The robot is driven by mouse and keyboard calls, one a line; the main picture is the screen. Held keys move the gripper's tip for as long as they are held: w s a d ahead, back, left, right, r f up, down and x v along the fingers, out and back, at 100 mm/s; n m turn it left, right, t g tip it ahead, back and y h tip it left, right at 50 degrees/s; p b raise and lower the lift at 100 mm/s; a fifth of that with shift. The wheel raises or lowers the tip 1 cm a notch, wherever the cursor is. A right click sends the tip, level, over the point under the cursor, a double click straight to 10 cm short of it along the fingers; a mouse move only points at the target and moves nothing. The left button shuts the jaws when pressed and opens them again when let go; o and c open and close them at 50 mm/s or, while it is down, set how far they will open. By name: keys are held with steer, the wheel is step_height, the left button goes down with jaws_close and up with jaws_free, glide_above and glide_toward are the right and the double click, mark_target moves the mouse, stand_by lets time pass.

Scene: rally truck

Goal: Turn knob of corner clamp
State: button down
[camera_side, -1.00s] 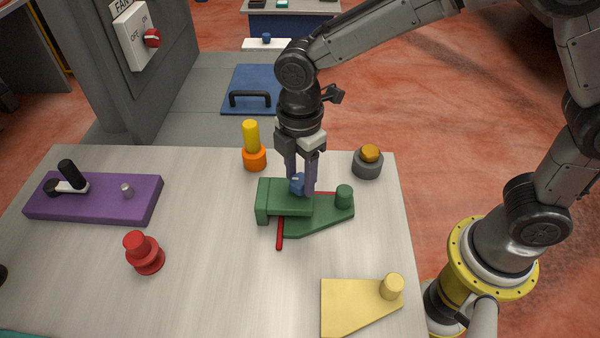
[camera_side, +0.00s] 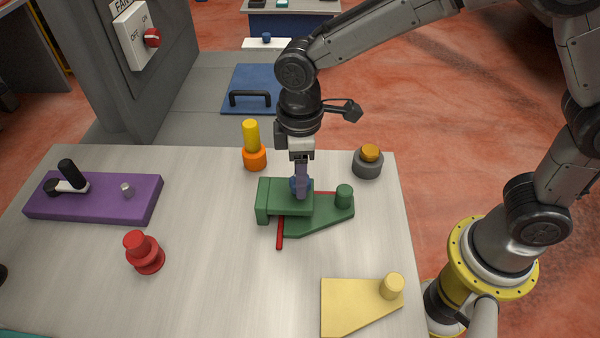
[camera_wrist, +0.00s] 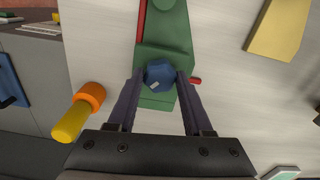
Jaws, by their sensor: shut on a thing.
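The green corner clamp (camera_side: 325,219) lies on the table, with a red bar (camera_side: 280,233) sticking out at its front. It also shows in the wrist view (camera_wrist: 170,30). Its blue knob (camera_wrist: 159,75) sits on top of the green block, between my two fingers. My gripper (camera_side: 301,190) points down over the block and is shut on the blue knob. In the side view the fingers hide most of the knob (camera_side: 294,184). In the wrist view one finger is on each side of the knob.
An orange and yellow piece (camera_side: 254,148) stands just left of my gripper, and a grey pot with an orange top (camera_side: 367,163) stands to the right. A yellow plate (camera_side: 352,308), a red knob piece (camera_side: 145,252) and a purple board (camera_side: 95,198) lie farther off. Bare table lies at front left.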

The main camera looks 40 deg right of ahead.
steer(key=shift+r, duration=0.25)
steer(key=c, duration=0.7)
jaws_free()
steer(key=o, duration=0.4)
steer(key=shift+f, duration=0.15)
step_height(320, 180, up, 14)
